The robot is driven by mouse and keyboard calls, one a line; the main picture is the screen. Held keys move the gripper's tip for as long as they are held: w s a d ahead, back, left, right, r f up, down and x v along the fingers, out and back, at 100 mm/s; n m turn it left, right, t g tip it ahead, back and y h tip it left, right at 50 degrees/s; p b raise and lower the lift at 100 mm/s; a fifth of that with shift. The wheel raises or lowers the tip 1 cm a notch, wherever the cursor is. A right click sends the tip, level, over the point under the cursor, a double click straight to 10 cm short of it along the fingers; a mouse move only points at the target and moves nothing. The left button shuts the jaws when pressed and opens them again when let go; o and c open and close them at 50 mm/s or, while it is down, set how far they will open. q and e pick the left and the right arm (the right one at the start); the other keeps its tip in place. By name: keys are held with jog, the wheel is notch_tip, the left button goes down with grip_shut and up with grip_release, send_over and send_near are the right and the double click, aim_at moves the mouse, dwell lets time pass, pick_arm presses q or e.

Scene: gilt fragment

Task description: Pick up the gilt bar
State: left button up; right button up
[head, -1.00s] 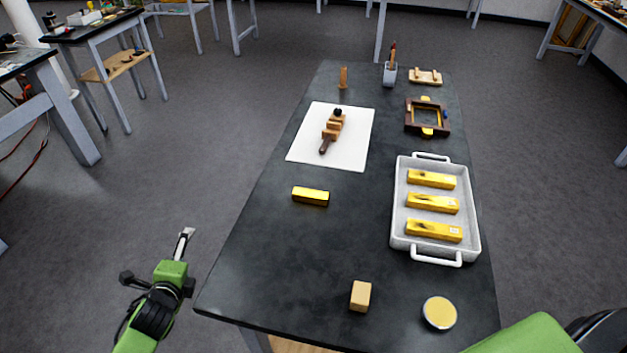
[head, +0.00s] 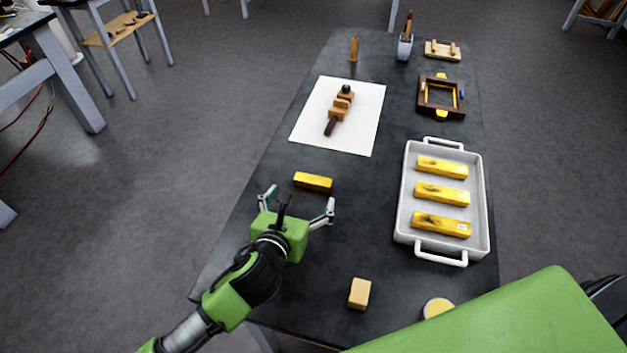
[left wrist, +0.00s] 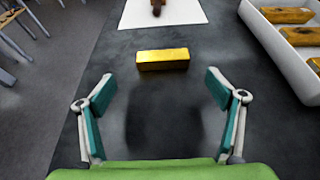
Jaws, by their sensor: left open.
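The gilt bar (head: 313,181) lies alone on the dark table, just below the white sheet. It also shows in the left wrist view (left wrist: 163,59), lying crosswise ahead of the fingers. My left gripper (head: 300,200) is open and empty over the table, on the near side of the bar and apart from it. In the left wrist view its two spread fingers (left wrist: 160,88) point toward the bar, with bare table between them. My right gripper is not in view.
A white tray (head: 399,234) with three gilt bars stands at the right. A white sheet (head: 364,128) with a wooden tool (head: 341,107) lies beyond the bar. A wooden block (head: 360,293) and a round tin (head: 437,307) are near the front. A dark frame (head: 424,97) sits behind the tray.

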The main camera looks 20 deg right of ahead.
aim_at(312, 183)
pick_arm(q)
jog(key=x, duration=0.3)
jog(key=shift+w+d, duration=0.1)
jog(key=shift+d+x, duration=0.2)
jog(key=shift+x, duration=2.4)
jog(key=shift+r, duration=0.1)
jog(key=shift+c, duration=0.2)
jog(key=c, duration=1)
